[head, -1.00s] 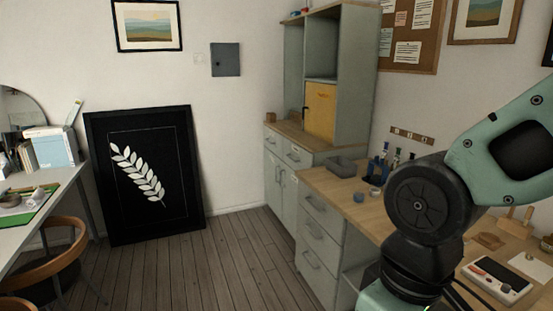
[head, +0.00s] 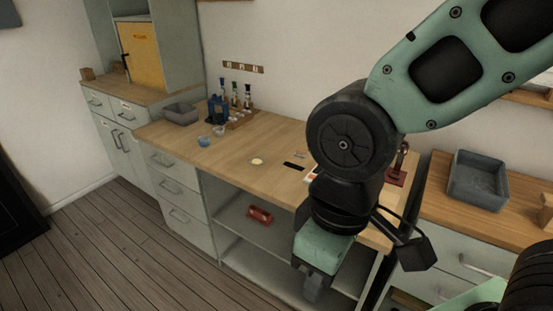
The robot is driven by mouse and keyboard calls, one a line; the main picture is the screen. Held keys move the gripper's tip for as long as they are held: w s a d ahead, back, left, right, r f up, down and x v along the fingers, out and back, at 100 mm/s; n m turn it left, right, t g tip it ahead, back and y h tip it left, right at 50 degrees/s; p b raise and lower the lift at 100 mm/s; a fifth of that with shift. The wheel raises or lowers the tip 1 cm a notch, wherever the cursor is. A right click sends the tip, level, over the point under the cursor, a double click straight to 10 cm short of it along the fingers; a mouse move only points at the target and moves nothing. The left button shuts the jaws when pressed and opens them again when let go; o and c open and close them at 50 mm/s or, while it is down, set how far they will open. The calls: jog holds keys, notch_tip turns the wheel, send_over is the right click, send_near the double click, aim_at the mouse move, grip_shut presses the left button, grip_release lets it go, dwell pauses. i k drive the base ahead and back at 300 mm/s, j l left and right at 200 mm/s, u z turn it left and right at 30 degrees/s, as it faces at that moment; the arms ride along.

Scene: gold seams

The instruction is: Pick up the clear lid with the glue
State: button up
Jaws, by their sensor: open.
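A small, pale yellowish round thing (head: 257,161) lies flat on the wooden bench top, left of my arm. It may be the clear lid with the glue, but it is too small to tell. My gripper (head: 312,290) hangs pointing down in front of the bench's open shelves, right of and lower in the picture than the pale disc. It is open, and nothing shows between its fingers. My arm hides part of the bench's right side.
Two small bluish cups (head: 204,141) stand on the bench (head: 225,165) left of the disc. Behind are a grey bin (head: 181,114) and a rack of bottles (head: 241,118). A red cylinder (head: 260,215) lies on the shelf below. A grey tray (head: 478,181) stands on the right counter.

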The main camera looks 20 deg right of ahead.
aim_at(255, 160)
jog(key=i+j+z, duration=0.3)
jog(key=i+j, duration=0.2)
jog(key=i+j+z, duration=0.15)
jog(key=j, duration=0.2)
jog(key=i+j+z, duration=0.35)
jog(key=j, duration=0.35)
jog(key=i+j+z, duration=0.15)
jog(key=j, duration=0.25)
jog(key=i+j+z, duration=0.15)
jog(key=j, duration=0.25)
jog(key=i, duration=0.1)
